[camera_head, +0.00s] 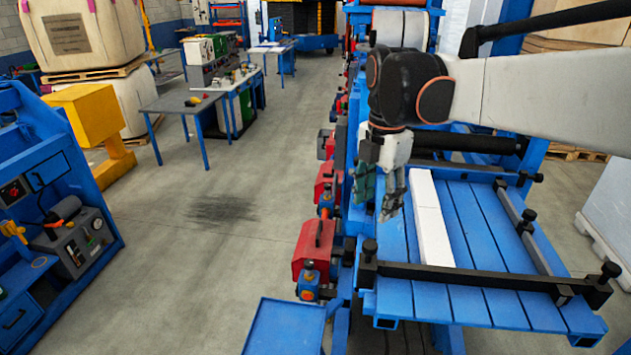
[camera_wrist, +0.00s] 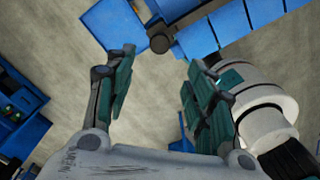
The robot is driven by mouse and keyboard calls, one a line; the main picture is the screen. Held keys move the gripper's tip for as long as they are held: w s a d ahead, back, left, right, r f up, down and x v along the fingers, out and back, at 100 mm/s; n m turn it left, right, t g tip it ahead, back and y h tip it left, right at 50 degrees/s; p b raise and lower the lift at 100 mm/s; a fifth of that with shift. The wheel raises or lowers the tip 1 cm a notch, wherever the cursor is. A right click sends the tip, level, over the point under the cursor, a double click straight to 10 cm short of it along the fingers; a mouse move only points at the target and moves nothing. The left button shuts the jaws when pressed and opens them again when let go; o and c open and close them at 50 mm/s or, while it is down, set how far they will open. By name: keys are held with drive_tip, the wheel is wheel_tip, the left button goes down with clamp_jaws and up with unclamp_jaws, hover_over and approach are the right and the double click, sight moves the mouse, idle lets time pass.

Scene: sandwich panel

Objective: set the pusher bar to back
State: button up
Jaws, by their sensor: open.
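A long black bar (camera_head: 470,276), which looks like the pusher bar, lies across the near end of the blue slatted bed (camera_head: 485,235). It has upright black knobs at its ends. A long white strip (camera_head: 430,217) lies on the slats, its near end by this bar. My gripper (camera_head: 379,206) hangs over the left side of the bed, beyond the bar and left of the strip. In the wrist view my gripper (camera_wrist: 160,80) has its fingers spread, with nothing between them. A black round knob (camera_wrist: 160,43) shows beyond the fingertips there.
Red boxes (camera_head: 313,250) with handles line the machine's left side. A blue tray (camera_head: 285,327) sits at the near left of the bed. A dark rail (camera_head: 520,225) runs along the bed's right side. The floor (camera_head: 215,255) to the left is open.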

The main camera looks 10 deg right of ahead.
sight(370, 244)
wheel_tip(370, 244, down, 12)
drive_tip(key=shift+r+p, duration=0.1)
drive_tip(key=shift+p, duration=0.4)
clamp_jaws()
